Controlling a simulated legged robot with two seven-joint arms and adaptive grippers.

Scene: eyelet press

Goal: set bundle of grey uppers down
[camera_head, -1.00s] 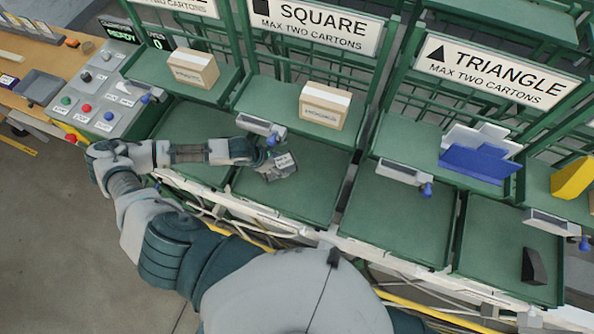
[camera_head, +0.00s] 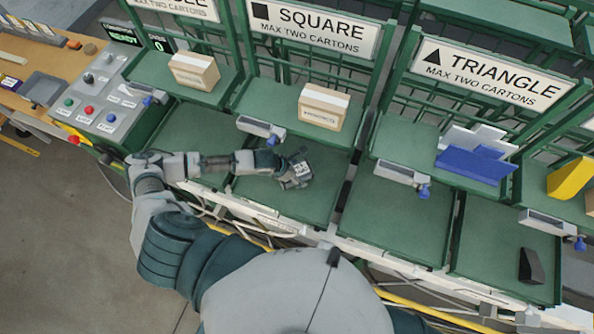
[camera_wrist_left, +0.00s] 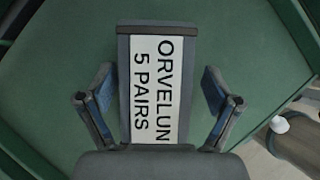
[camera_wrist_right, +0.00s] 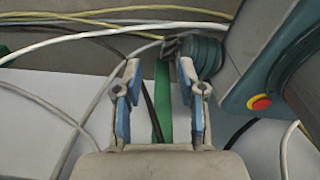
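The bundle of grey uppers (camera_wrist_left: 160,90) carries a white label reading "ORVELUN 5 PAIRS". In the head view the bundle (camera_head: 299,171) is at the end of my left arm, over the green tray (camera_head: 315,210) below the SQUARE sign. I cannot tell whether it touches the tray. My right gripper (camera_wrist_right: 158,95) is open and empty, above cables, in the right wrist view.
Cartons stand on shelves behind, one (camera_head: 323,107) just beyond this tray. A scanner-like fixture with a blue knob (camera_head: 273,140) sits at the tray's back edge. The tray to the right (camera_head: 400,215) is clear. A black wedge (camera_head: 531,266) lies in the far right tray.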

